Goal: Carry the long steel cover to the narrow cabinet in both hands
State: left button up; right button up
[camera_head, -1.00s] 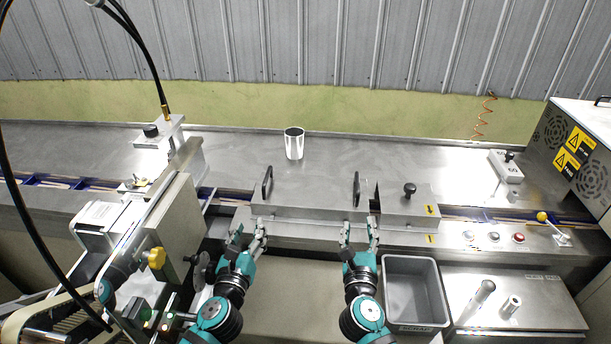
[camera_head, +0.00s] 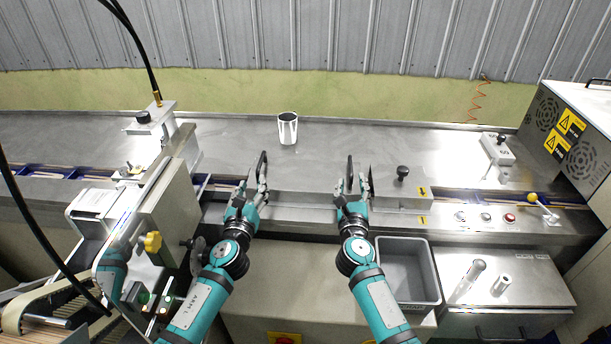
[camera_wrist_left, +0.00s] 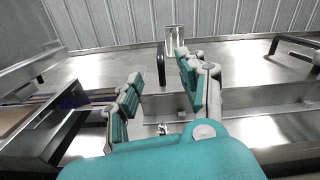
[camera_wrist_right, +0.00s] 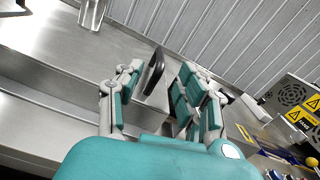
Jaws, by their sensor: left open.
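The long steel cover (camera_head: 305,203) lies along the machine's front, with an upright black handle near each end. Its left handle (camera_head: 262,166) stands at my left gripper (camera_head: 254,187). In the left wrist view that handle (camera_wrist_left: 161,64) rises between the open, apart fingers. Its right handle (camera_head: 349,172) stands at my right gripper (camera_head: 353,187). In the right wrist view that handle (camera_wrist_right: 154,72) shows between the fingers, which are apart. Neither gripper visibly grips its handle. No narrow cabinet can be made out for certain.
A steel cup (camera_head: 288,128) stands on the surface behind the cover. A shorter cover with a black knob (camera_head: 402,172) sits just right of it. A grey bin (camera_head: 437,270) is beside my right forearm. A yellow-knobbed machine (camera_head: 152,241) stands at left.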

aim_at(257, 170)
pick_arm(q)
jog(key=w, duration=0.4)
jog(key=w+d, duration=0.1)
jog(key=w, duration=0.2)
jog(key=shift+w+f, duration=0.1)
pick_arm(e)
jog(key=w, duration=0.7)
jog(key=shift+w+d, duration=0.1)
jog(key=shift+d, duration=0.25)
pick_arm(q)
jog(key=shift+w, duration=0.7)
pick_arm(e)
jog(key=shift+w+d, duration=0.15)
jog(key=shift+w, duration=0.55)
pick_arm(q)
grip_shut()
pick_arm(e)
grip_shut()
pick_arm(q)
jog(key=shift+a, duration=0.1)
jog(key=shift+w+r, duration=0.1)
jog(key=shift+r, duration=0.3)
pick_arm(e)
jog(key=shift+w+r, duration=0.1)
jog(key=shift+r, duration=0.25)
pick_arm(q)
jog(key=shift+w, duration=0.1)
pick_arm(e)
jog(key=shift+w, duration=0.1)
